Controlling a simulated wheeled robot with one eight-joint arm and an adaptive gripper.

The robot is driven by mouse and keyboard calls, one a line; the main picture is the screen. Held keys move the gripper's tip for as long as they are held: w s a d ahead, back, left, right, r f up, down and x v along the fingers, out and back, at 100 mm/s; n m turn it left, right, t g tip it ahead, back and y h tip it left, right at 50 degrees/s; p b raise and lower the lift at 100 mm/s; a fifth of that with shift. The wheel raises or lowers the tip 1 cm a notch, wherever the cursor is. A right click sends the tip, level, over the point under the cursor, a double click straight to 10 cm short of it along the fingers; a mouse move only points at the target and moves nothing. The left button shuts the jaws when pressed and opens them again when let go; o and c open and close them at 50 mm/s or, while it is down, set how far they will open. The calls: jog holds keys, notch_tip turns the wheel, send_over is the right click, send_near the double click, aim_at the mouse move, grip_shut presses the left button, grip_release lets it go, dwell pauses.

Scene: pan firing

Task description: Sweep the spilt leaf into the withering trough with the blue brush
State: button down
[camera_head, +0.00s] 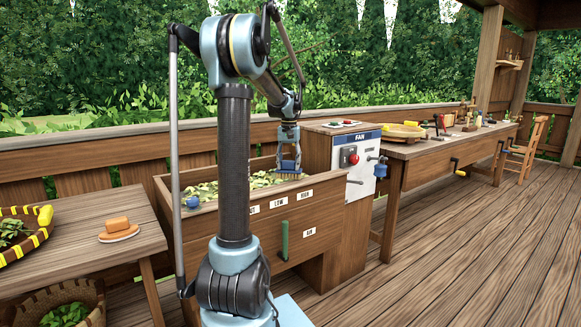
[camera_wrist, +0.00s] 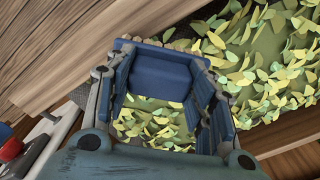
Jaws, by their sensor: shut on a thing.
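My gripper (camera_head: 288,140) is shut on the blue brush (camera_head: 288,166) and holds it over the right-hand part of the withering trough (camera_head: 312,212). In the wrist view, the brush's blue block (camera_wrist: 160,68) sits between the two fingers; its bristles are mostly hidden. Yellow-green leaf (camera_head: 262,180) lies in the wooden trough. In the wrist view, leaf (camera_wrist: 265,60) is scattered over a green bed beside and below the brush. I cannot tell whether the brush touches leaf. My arm hides the middle of the trough, and no leaf clearly outside it can be made out.
The fan box (camera_head: 352,160), with a red button, stands right of the trough. A long workbench (camera_head: 415,148) with a round tray and tools runs beyond it. A side table (camera_head: 90,235) with a basket and an orange-brown block is at left. Open deck lies front right.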

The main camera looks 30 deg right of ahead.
jog(key=w+r, duration=0.4)
jog(key=r, duration=0.2)
jog(key=shift+a+r, duration=0.15)
jog(key=shift+r, duration=0.1)
dwell(0.6)
jog(key=shift+s, duration=0.1)
dwell(0.9)
